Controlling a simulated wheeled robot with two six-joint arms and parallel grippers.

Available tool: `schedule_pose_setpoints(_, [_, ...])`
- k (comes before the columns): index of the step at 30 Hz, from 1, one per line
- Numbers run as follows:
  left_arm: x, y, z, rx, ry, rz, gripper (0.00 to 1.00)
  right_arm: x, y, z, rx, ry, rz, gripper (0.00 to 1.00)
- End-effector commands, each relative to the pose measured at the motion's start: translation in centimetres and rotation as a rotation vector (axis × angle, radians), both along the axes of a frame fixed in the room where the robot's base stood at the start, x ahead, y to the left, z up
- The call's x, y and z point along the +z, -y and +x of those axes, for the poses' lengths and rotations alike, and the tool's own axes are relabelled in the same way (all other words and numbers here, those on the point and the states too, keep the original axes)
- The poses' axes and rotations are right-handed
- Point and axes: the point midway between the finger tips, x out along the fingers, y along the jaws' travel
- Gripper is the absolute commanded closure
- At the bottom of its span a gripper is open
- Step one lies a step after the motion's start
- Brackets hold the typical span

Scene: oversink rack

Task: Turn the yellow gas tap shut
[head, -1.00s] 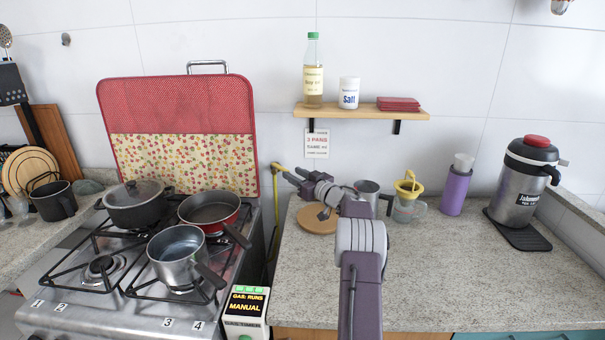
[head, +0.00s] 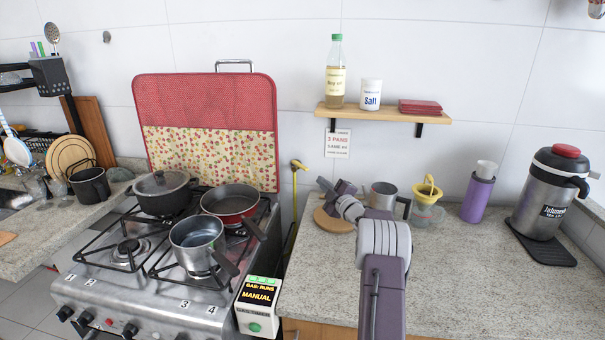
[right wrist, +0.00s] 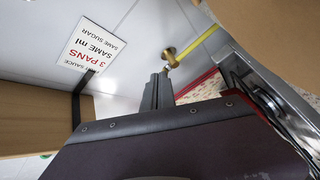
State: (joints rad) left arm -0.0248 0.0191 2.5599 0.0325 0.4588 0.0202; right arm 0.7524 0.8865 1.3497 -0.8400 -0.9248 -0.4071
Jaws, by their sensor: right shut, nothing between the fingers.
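The yellow gas tap (head: 298,165) is on the wall between the stove and the counter, at the top of a yellow pipe running down behind the gap. In the right wrist view its brass body (right wrist: 170,57) and a yellow bar (right wrist: 200,47) show just beyond my fingers; whether the bar is handle or pipe I cannot tell. My right gripper (head: 322,184) is shut and empty, to the right of the tap and apart from it in the head view. Its fingers (right wrist: 158,90) also show in the right wrist view. My left gripper is not in view.
Left of the gap, the stove (head: 150,290) carries a lidded pot (head: 160,195), a red pan (head: 232,203) and a saucepan (head: 197,240). A shelf (head: 385,114) and a paper sign (head: 338,144) are above my right gripper. A metal mug (head: 384,197) stands close behind my arm.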

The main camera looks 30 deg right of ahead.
Motion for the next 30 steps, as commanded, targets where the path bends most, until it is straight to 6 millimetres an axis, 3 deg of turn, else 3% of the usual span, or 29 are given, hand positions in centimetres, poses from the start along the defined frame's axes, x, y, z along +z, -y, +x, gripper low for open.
schedule_pose_setpoints(3, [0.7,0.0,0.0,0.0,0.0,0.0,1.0,-0.3,-1.6,-0.9,-0.084,-0.057,-0.306,1.0])
schedule_pose_setpoints(6, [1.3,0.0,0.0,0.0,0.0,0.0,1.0,-0.5,-3.8,-1.9,-0.143,-0.128,-0.504,1.0])
schedule_pose_setpoints(11, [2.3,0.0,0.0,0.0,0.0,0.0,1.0,1.3,-9.4,-2.6,-0.132,-0.155,-0.513,1.0])
schedule_pose_setpoints(13, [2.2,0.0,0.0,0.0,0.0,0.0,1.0,2.1,-10.2,-2.1,-0.12,-0.136,-0.522,1.0])
schedule_pose_setpoints(17, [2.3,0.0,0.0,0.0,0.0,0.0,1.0,2.1,-10.5,-1.9,-0.114,-0.135,-0.522,1.0])
schedule_pose_setpoints(20, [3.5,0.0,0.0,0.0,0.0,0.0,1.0,2.5,-10.3,-1.1,-0.113,-0.136,-0.521,1.0])
schedule_pose_setpoints(26, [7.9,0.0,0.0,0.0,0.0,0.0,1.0,3.0,-9.4,2.7,-0.112,-0.138,-0.522,1.0])
schedule_pose_setpoints(30, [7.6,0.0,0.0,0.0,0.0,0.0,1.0,2.1,-8.8,5.6,-0.114,-0.133,-0.522,1.0])
